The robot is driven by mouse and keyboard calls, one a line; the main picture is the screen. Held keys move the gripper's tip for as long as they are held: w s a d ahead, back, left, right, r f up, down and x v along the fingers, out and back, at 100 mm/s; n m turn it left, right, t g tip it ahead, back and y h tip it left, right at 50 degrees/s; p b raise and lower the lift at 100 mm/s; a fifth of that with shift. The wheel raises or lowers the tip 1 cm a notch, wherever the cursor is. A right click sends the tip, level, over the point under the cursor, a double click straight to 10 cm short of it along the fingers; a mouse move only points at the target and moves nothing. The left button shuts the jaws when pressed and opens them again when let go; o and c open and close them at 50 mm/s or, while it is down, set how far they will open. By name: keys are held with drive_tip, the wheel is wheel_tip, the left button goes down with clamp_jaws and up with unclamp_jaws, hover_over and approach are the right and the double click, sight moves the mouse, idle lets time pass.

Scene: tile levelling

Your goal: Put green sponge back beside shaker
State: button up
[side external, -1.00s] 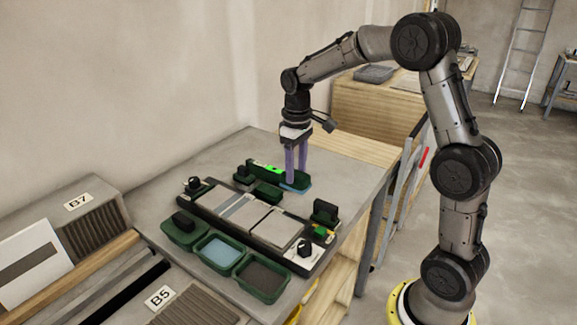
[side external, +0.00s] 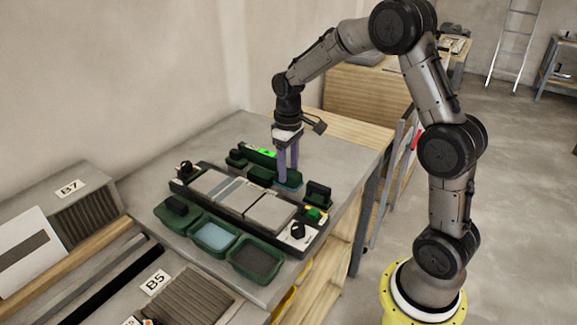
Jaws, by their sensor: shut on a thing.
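My gripper (side external: 287,182) points straight down at the back right of the work, its long lavender fingers low over a small bluish dish (side external: 291,186). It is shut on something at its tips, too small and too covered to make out. I cannot single out the green sponge for sure. A dark green block or holder (side external: 260,175) lies just left of the fingers. A small bright green piece (side external: 313,214) sits by the right end of the tile board. No shaker can be told apart clearly.
The long dark board (side external: 240,212) with grey tiles lies in front of my gripper. Green trays, one blue inside (side external: 213,237) and one dark inside (side external: 256,260), line its near side. A green-lit level (side external: 259,152) lies behind. The bench (side external: 335,160) is bare at the back right.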

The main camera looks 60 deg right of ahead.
drive_tip(key=shift+f, duration=1.5)
idle(0.3)
drive_tip(key=o, duration=1.6)
drive_tip(key=shift+c, duration=0.2)
drive_tip(key=shift+r, duration=4.05)
drive_tip(key=s+a+r+n+t, duration=0.1)
drive_tip(key=s+a+r+t, duration=0.1)
drive_tip(key=s+a+r, duration=0.3)
drive_tip(key=s+a+r+t, duration=0.2)
drive_tip(key=s+a+r, duration=0.15)
drive_tip(key=r, duration=0.35)
drive_tip(key=s+a+f, duration=0.1)
drive_tip(key=s+f, duration=0.1)
drive_tip(key=s, duration=0.5)
drive_tip(key=s+a+f+m+t, duration=0.1)
drive_tip(key=s+f, duration=0.1)
drive_tip(key=s, duration=0.5)
drive_tip(key=shift+s+a+f+t, duration=0.25)
drive_tip(key=shift+s+f+t, duration=0.05)
drive_tip(key=shift+f, duration=0.05)
